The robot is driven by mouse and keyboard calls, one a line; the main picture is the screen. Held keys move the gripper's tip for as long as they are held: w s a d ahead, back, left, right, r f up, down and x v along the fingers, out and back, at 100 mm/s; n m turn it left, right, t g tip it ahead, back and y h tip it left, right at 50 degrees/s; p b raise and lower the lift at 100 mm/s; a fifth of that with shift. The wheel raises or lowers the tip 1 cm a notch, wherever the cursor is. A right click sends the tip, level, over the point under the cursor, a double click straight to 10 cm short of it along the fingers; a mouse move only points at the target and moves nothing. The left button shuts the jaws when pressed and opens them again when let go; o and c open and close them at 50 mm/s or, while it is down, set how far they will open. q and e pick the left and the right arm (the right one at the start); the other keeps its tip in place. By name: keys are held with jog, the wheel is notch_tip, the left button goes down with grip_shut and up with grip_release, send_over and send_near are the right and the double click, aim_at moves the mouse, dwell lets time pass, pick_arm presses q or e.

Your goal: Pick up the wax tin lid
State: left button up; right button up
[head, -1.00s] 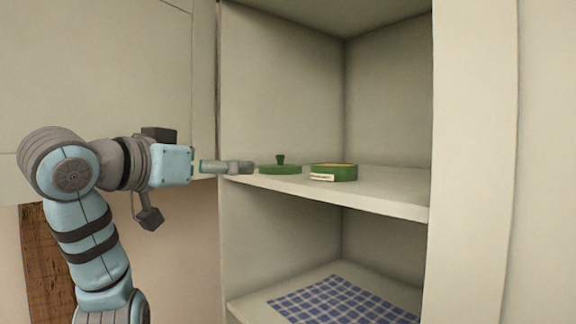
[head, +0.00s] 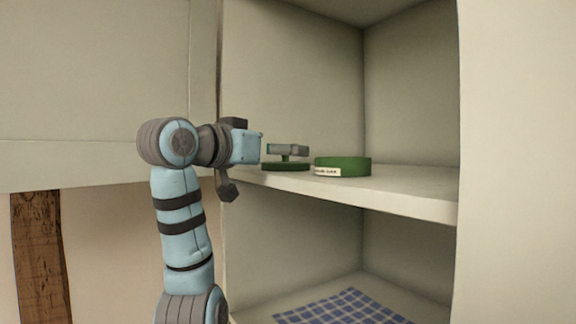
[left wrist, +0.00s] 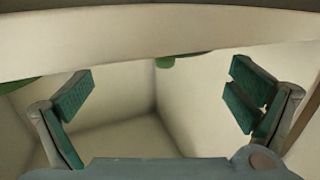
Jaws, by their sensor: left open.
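My right gripper is not in view.
The upper shelf (head: 400,190) is bare to the right of the tin. Cabinet walls close it in behind and at the right. A lower shelf holds a blue checked cloth (head: 345,308). A tall white side panel (head: 515,160) stands at the right.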

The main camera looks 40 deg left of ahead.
aim_at(286, 160)
pick_arm(q)
jog(key=w, duration=0.2)
jog(key=w+a+p, duration=0.1)
jog(key=w, duration=0.1)
jog(key=shift+a, duration=0.1)
jog(key=shift+w+f, duration=0.1)
jog(key=shift+w, duration=0.1)
jog(key=c, duration=1.8)
